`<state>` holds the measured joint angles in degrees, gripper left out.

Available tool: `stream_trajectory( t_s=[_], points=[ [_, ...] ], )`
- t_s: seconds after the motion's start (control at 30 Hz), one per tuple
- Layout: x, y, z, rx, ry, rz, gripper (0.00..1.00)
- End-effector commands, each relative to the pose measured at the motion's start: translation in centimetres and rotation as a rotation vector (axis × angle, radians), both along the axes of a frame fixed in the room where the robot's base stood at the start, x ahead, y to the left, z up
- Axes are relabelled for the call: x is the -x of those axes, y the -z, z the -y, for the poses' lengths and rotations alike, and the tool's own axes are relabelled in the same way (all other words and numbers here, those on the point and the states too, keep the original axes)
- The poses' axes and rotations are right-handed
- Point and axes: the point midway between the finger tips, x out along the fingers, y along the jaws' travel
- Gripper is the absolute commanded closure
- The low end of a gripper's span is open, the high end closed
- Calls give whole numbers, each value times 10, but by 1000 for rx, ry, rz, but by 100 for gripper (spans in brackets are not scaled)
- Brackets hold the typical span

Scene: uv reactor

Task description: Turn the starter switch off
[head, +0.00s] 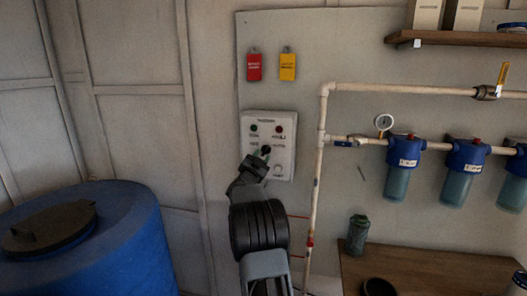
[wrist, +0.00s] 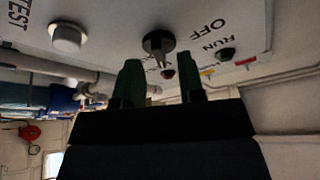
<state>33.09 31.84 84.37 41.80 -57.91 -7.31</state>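The white control panel (head: 286,160) hangs on the wall board, with two small indicator lights above a black rotary switch. In the wrist view the black switch knob (wrist: 158,42) has a narrow ridge, with "OFF" and "RUN" lettering to its right; I cannot tell which label the ridge points to. My gripper (head: 262,153) is in front of the panel and partly covers the switch in the head view.
A white round button (wrist: 67,37) sits near "TEST". A red tag (head: 255,66) and a yellow tag (head: 287,66) hang above the panel. A white pipe (head: 322,150) runs right of it, with blue filters (head: 404,150). A blue barrel (head: 110,240) stands left.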

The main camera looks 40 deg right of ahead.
Motion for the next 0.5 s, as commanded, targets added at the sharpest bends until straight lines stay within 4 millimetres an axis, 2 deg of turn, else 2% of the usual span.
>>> stream_trajectory(
  t_s=[0.2,0.5],
  points=[
    [-6,-6,15,0,0,-1,64],
    [-7,-6,18,0,-1,-1,64]
  ],
)
